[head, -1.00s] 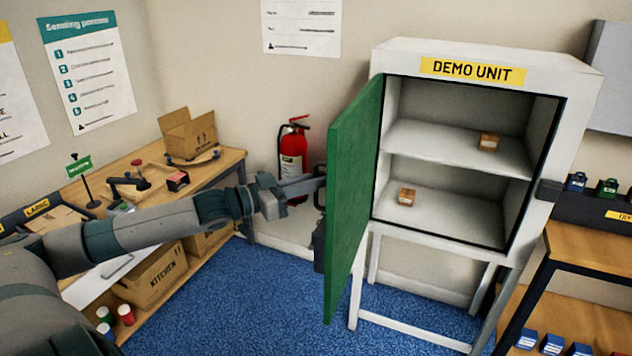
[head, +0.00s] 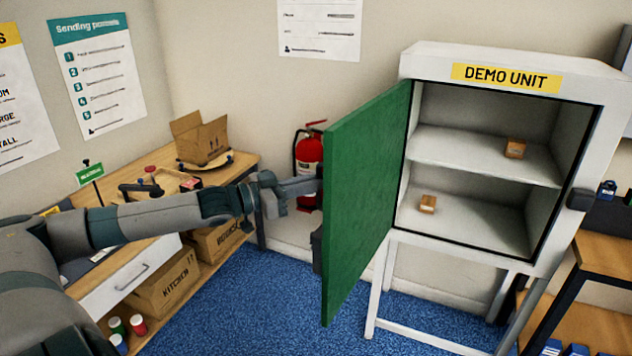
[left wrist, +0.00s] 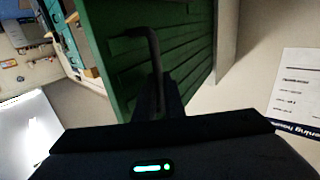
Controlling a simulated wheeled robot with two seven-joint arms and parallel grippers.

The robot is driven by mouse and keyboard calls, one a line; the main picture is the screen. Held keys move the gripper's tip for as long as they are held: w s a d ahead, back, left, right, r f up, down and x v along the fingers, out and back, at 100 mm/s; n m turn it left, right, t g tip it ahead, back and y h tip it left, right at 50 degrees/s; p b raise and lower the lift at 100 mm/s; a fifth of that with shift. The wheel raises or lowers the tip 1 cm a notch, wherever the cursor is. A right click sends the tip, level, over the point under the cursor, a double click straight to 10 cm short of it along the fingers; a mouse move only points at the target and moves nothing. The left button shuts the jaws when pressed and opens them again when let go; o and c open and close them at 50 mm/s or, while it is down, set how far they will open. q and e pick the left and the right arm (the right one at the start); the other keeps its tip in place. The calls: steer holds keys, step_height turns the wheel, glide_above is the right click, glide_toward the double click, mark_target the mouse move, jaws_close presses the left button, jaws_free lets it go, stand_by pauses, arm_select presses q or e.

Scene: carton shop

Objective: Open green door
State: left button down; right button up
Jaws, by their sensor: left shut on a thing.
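The green door (head: 365,200) of the white demo unit (head: 420,62) stands wide open, swung out to the left on its left-hand hinge side. My left gripper (head: 318,184) reaches to the door's outer face at its left edge; the fingertips are hidden behind the door in the head view. In the left wrist view, the gripper (left wrist: 160,110) is shut on the dark door handle (left wrist: 153,50), a bent bar on the green panel (left wrist: 185,40). My right gripper is in neither view.
Small cartons (head: 515,148) sit on the unit's shelves. A fire extinguisher (head: 309,155) hangs on the wall behind my left gripper. A wooden workbench (head: 235,170) with an open box (head: 200,138) stands left. Blue carpet (head: 240,310) is clear in front.

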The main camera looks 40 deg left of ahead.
arm_select(q)
steer(key=c, duration=2.2)
jaws_free()
steer(key=shift+r, duration=0.15)
steer(key=shift+o, duration=0.4)
steer(key=shift+w, duration=0.15)
